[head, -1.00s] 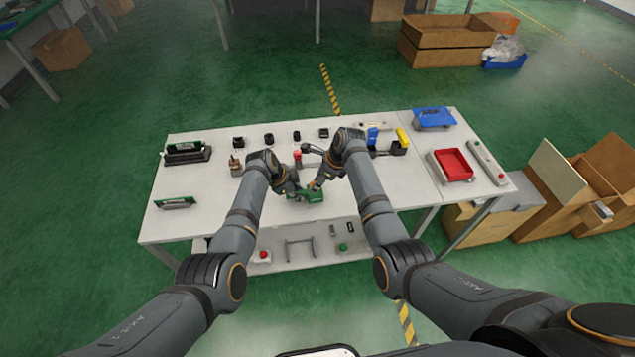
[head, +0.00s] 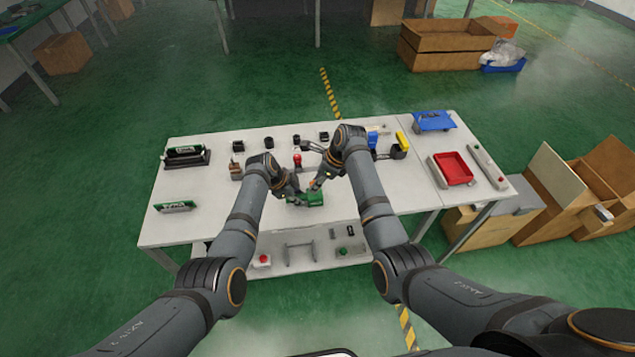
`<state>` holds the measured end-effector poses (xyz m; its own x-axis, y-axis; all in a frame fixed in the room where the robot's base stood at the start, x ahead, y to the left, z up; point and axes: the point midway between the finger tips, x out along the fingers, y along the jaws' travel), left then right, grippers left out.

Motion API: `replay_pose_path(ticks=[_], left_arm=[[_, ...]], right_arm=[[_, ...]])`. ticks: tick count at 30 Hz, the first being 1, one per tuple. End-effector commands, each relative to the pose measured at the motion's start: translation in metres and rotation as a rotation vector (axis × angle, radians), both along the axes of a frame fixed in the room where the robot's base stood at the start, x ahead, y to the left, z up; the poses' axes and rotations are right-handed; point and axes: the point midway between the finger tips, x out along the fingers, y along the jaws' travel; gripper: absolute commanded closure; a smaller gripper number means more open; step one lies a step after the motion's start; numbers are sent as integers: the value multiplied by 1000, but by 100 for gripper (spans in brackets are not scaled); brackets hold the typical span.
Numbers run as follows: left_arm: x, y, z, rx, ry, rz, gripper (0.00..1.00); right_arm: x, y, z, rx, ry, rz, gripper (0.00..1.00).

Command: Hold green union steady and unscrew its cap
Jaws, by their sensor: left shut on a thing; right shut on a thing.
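The green union (head: 313,199) is near the front middle of the white table, between my two grippers. My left gripper (head: 297,198) is shut on its left side. My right gripper (head: 315,186) comes down from above right and is shut at the union's upper side, where its cap seems to be. The cap is mostly hidden by the fingers and too small to make out clearly. I cannot tell whether the union rests on the table or is held just above it.
A red-topped part (head: 297,160) stands close behind my grippers. Several small black fixtures line the table's back. A red tray (head: 453,168) and a blue platform (head: 433,121) are at the right.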

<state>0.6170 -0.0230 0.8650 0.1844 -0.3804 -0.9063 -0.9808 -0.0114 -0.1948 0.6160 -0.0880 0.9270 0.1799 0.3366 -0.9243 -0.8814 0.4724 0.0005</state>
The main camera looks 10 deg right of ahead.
Motion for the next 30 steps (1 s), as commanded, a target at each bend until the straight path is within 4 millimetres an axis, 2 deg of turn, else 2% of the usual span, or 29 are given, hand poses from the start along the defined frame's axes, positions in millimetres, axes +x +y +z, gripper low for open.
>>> replay_pose_path(ticks=[9, 16, 17, 21, 22, 30], left_arm=[[0, 0, 0, 0, 0, 0, 100], [0, 0, 0, 0, -1, 0, 100], [0, 0, 0, 0, -1, 0, 71], [0, 0, 0, 0, 0, 0, 52], [0, 0, 0, 0, 0, 0, 49], [0, 0, 0, 0, 0, 0, 49]], right_arm=[[0, 0, 26, 0, -2, -1, 100], [0, 0, 28, 0, -1, 0, 100], [0, 0, 28, 0, -1, 0, 100], [0, 0, 27, 0, -1, 0, 100], [0, 0, 27, 0, -1, 0, 100], [0, 0, 27, 0, -1, 0, 100]])
